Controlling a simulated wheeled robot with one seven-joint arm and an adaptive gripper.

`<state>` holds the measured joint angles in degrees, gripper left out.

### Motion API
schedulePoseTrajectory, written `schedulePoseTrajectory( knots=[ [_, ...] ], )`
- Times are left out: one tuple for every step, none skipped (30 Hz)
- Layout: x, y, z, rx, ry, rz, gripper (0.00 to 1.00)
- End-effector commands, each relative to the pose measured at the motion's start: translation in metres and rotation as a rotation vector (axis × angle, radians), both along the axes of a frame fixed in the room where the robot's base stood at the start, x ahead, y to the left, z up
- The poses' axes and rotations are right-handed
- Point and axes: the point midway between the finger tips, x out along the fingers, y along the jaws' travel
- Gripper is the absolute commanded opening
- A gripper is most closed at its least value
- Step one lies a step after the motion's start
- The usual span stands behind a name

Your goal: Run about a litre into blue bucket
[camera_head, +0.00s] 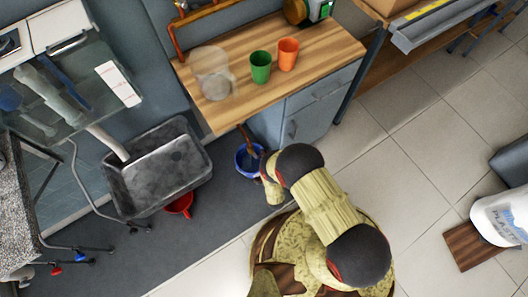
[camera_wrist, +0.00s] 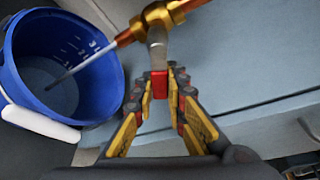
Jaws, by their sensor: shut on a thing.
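The blue bucket (camera_head: 241,172) stands on the dark floor below the wooden counter; the wrist view shows into its open top (camera_wrist: 22,60). Its inner wall carries white level marks, with a 2 and a 3 readable. A thin pale stream (camera_wrist: 85,64) runs from the end of a copper pipe (camera_wrist: 126,38) into the bucket. A lighter patch shows at the bottom, its level hard to read. The brass valve (camera_wrist: 160,16) has a grey lever with a red tip (camera_wrist: 159,84). My gripper (camera_wrist: 160,92) is shut on this lever's red end, right of the bucket.
A grey stone sink (camera_head: 160,175) stands left of the bucket, with a red bucket (camera_head: 180,205) beneath. A green cup (camera_head: 260,67), an orange cup (camera_head: 288,54) and a clear jug (camera_head: 212,74) stand on the counter (camera_head: 240,105).

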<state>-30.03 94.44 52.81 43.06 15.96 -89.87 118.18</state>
Motion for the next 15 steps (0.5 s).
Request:
schedulePoseTrajectory(
  knots=[
    [-0.0012,-0.0001,-0.0009,-0.001,0.002,0.001,0.0],
    [-0.0011,-0.0001,-0.0009,-0.001,0.002,0.001,0.0],
    [-0.0011,-0.0002,-0.0009,-0.001,0.002,0.001,0.0],
    [-0.0011,-0.0001,-0.0009,-0.001,0.002,0.001,0.0],
    [-0.0009,-0.0002,-0.0008,-0.002,0.001,0.001,0.0],
    [-0.0009,-0.0002,-0.0008,-0.002,0.001,0.001,0.0],
    [-0.0009,-0.0002,-0.0008,-0.002,0.001,0.001,0.15],
    [-0.0008,-0.0002,-0.0008,-0.002,0.001,0.001,0.17],
    [-0.0007,-0.0002,-0.0007,-0.002,0.001,0.001,0.19],
    [-0.0007,-0.0002,-0.0007,-0.002,0.001,0.001,0.2],
    [-0.0006,-0.0002,-0.0006,-0.002,0.0,0.001,0.22],
    [-0.0004,-0.0002,-0.0004,-0.002,0.0,0.001,0.24],
    [-0.0003,-0.0002,-0.0004,-0.002,0.0,0.001,0.26],
    [-0.0002,-0.0001,-0.0003,-0.002,0.0,0.001,0.28],
    [-0.0001,-0.0001,-0.0002,-0.002,0.0,0.0,0.3]
  ],
)
